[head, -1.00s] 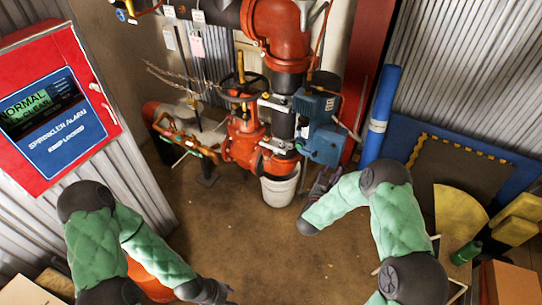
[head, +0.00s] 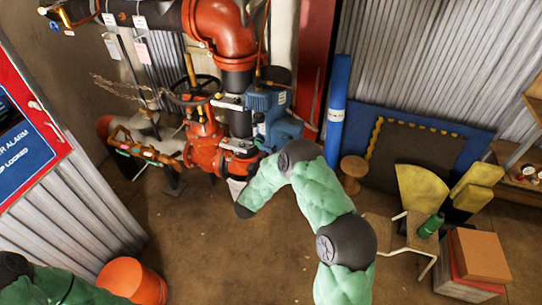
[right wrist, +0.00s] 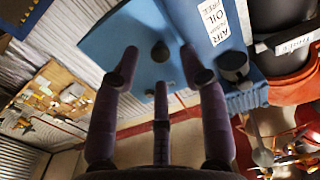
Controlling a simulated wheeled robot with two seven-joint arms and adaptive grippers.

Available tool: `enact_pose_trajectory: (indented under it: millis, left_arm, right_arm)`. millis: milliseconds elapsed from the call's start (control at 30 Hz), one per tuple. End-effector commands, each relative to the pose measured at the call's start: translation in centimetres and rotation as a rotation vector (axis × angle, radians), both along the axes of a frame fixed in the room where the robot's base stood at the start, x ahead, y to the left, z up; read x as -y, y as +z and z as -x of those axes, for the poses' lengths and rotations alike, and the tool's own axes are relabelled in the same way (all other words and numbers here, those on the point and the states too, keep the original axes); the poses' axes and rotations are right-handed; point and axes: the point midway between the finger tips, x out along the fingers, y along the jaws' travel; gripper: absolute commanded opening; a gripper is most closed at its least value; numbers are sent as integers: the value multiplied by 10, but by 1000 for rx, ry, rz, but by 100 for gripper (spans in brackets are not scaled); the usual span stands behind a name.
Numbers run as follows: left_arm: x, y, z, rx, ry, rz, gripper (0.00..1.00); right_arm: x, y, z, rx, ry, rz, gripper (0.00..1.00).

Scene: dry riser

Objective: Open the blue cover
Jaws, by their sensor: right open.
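The blue cover shows in the head view as a blue box (head: 281,130) on the dark vertical pipe, beside the red valve. In the right wrist view, a large blue face (right wrist: 150,28) carries a small dark round knob (right wrist: 160,51) and a white label reading "AIR OIL FREE". My right gripper (right wrist: 160,68) is open in the wrist view. Its purple-grey fingers spread either side of the knob, pointing at the blue face; contact cannot be told. In the head view my right forearm reaches toward the box and the fingers cannot be made out. My left gripper is out of view.
A red valve body (head: 203,148) and handwheel stand left of the blue box. A rolled blue mat (head: 337,100) and a round wooden stool (head: 354,168) are to its right. An orange bucket (head: 130,282) stands at lower left. The central brown floor is open.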

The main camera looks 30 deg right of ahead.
Motion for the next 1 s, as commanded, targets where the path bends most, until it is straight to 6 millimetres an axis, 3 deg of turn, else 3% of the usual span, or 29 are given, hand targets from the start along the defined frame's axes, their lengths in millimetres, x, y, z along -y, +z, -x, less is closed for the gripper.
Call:
enact_pose_trajectory:
  millis: [200, 533, 567, 700, 1000]
  left_arm:
    - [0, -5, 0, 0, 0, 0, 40]
    - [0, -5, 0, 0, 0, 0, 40]
    - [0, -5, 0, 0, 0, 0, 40]
    - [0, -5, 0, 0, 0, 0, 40]
    - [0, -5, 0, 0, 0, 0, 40]
  right_arm:
    - [15, -1, -13, 0, 0, -1, 44]
    - [17, 0, -15, 0, 1, 0, 44]
    - [17, 0, -15, 1, 1, -1, 41]
    - [17, 0, -15, 0, 1, -1, 2]
    - [17, 0, -15, 0, 7, -1, 0]
